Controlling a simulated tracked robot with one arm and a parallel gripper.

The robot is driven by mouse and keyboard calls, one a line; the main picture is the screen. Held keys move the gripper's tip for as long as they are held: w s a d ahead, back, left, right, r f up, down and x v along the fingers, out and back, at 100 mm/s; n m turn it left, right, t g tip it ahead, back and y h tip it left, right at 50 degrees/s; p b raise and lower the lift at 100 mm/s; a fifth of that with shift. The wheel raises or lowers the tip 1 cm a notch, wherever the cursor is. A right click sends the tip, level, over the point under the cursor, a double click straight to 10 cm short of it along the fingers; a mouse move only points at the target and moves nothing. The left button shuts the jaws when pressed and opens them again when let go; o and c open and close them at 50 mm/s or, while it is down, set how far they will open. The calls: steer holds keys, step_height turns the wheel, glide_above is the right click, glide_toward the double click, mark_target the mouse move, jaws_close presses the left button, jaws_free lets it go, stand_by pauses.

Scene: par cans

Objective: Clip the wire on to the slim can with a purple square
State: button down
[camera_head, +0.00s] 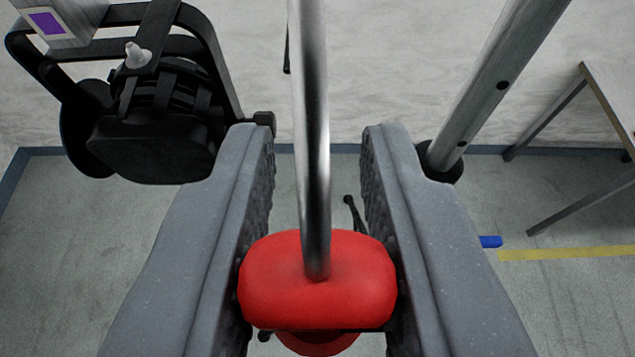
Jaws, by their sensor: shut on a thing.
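A black can (155,135) hangs in a black yoke at the upper left. A purple square (46,23) shows on a pale box at its top, cut off by the frame edge. My gripper (318,135) has its two grey fingers pressed on either side of a red rounded piece (318,265). A straight silver rod (310,120), which looks like the wire's stiff end, rises from the red piece and runs out of the top of the picture. The can is left of the left finger, apart from the red piece. The rod's far end is out of view.
A slanted metal pole (495,90) with a dark foot stands to the right of the fingers. A table (612,95) is at the right edge. Yellow tape (570,252) and a blue piece (490,241) lie on the grey floor.

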steer(key=shift+f+b, duration=0.7)
steer(key=shift+f, duration=0.3)
steer(key=shift+w+a, duration=0.1)
stand_by(0.3)
steer(key=shift+w+a+f+p, duration=0.1)
steer(key=shift+w+a+p, duration=1.7)
steer(key=shift+w, duration=0.95)
steer(key=shift+w+a+f+p, duration=0.15)
steer(key=shift+w+a+p, duration=1.2)
steer(key=shift+w+a, duration=1.15)
steer(key=shift+w+a+f+p, duration=0.1)
steer(key=shift+w+a+p, duration=1.55)
steer(key=shift+w, duration=1.35)
steer(key=shift+a+f+b, duration=0.1)
steer(key=shift+f+b, duration=0.05)
steer(key=shift+b, duration=0.9)
